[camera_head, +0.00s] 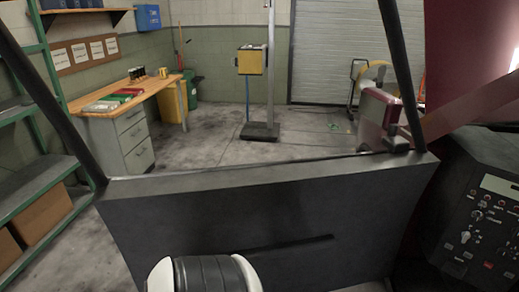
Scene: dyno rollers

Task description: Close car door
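The car door (270,205) is in front of me in the head view, its dark grey inner panel facing me. Thin black bars of its window frame rise at the left and right. A narrow dark slot runs across the panel. A maroon side mirror (376,112) shows through the window opening near its right end. The door's right end is beside the dark dashboard (485,215); its left end has open floor beyond it, so the door appears to stand open. A rounded white and dark part of my arm is at the bottom, in front of the panel. Neither gripper's fingers show.
Green shelving (45,185) with cardboard boxes stands close at the left. A wooden workbench (150,88) is behind it. A yellow box on a post (250,62) and a roller shutter (335,50) are at the back. Maroon car body (470,50) fills the upper right.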

